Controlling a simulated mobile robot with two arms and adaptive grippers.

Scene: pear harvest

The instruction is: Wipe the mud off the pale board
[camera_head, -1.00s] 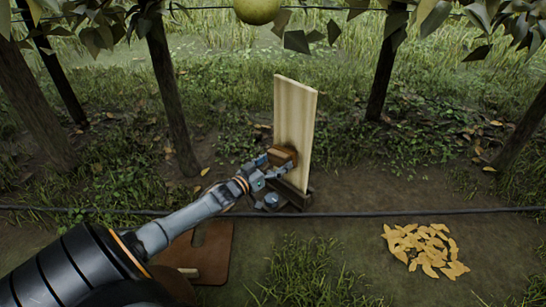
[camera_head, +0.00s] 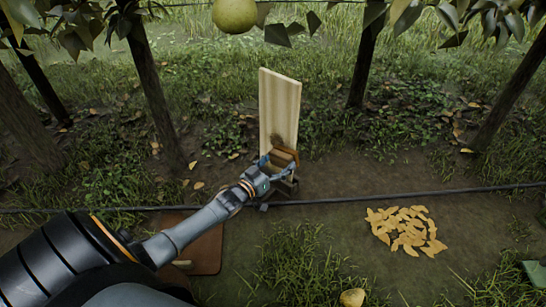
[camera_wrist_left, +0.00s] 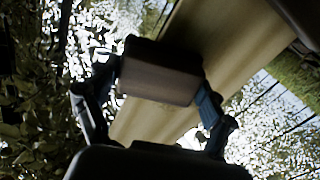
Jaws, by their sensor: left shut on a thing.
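The pale board (camera_head: 280,102) stands upright on a dark foot in the middle of the head view. A dark mud smudge (camera_head: 277,138) shows on its lower face, just above the brown block. My left gripper (camera_head: 279,166) is shut on a brown block (camera_head: 285,156), held at the board's lower part. In the left wrist view the block (camera_wrist_left: 160,72) sits between both fingers, with the board (camera_wrist_left: 225,40) behind it. I cannot tell whether the block touches the board. The block and gripper hide the board's lowest part. My right gripper is not in view.
A dark cable (camera_head: 400,194) runs across the ground. Yellow leaves (camera_head: 405,230) lie in a pile at right, and a yellow fruit (camera_head: 352,298) lies at the bottom edge. A brown flat panel (camera_head: 205,250) is under my arm. A pear (camera_head: 234,15) hangs above. Tree trunks stand behind.

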